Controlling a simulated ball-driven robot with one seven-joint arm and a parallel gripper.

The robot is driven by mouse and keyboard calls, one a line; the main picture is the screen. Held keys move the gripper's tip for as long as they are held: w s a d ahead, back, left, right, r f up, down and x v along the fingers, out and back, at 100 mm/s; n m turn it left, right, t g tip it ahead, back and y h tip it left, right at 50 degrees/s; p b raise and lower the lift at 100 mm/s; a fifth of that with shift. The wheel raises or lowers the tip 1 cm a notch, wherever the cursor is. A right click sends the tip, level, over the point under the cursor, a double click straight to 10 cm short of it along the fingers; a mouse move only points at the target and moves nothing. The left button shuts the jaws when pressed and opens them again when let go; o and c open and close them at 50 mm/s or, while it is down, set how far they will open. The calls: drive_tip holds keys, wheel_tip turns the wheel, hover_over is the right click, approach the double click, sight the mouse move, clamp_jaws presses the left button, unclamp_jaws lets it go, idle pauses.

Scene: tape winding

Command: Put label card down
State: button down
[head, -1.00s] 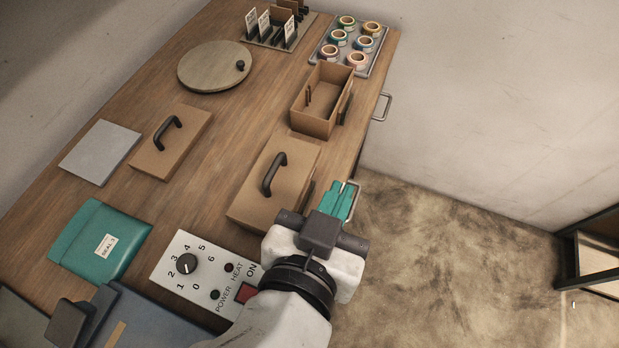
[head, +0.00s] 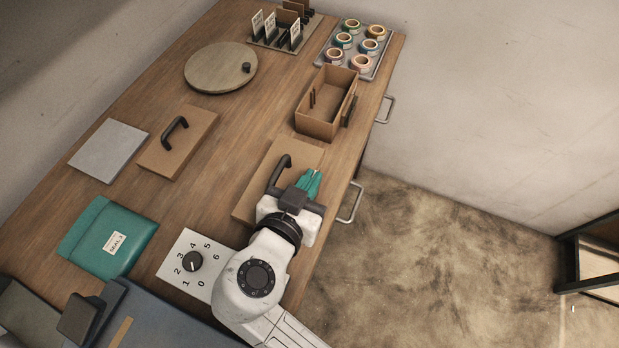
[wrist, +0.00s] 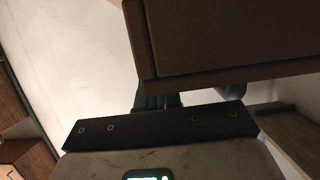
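Several white label cards (head: 270,25) stand upright in a dark-slotted rack (head: 255,43) at the far end of the bench in the head view. My gripper (head: 311,180) has teal fingers and is by the right edge of the near brown lid with a black handle (head: 255,197). The fingers lie close together and look shut, with no card visible in them. In the wrist view the teal fingers (wrist: 158,101) are partly hidden behind a brown board-like edge (wrist: 230,40).
An open brown box (head: 318,125), a tray of tape rolls (head: 347,66) and a round turntable (head: 215,68) stand farther back. Another handled lid (head: 190,145), a grey plate (head: 105,152), a teal pouch (head: 95,225) and a dial panel (head: 180,270) lie to the left. Metal handles project from the bench's right side.

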drive_tip(key=shift+f, duration=0.1)
drive_tip(key=shift+f+b, duration=0.35)
drive_tip(key=shift+b, duration=0.15)
drive_tip(key=shift+f, duration=0.1)
drive_tip(key=shift+f+b, duration=0.25)
drive_tip(key=shift+b, duration=0.05)
drive_tip(key=c, duration=1.3)
unclamp_jaws()
drive_tip(key=shift+s+f, duration=0.1)
drive_tip(key=shift+c, duration=0.2)
drive_tip(key=shift+r+p, duration=0.7)
drive_tip(key=shift+p, duration=0.1)
drive_tip(key=b+v, duration=0.1)
drive_tip(key=v, duration=1.1)
drive_tip(key=shift+r, duration=0.2)
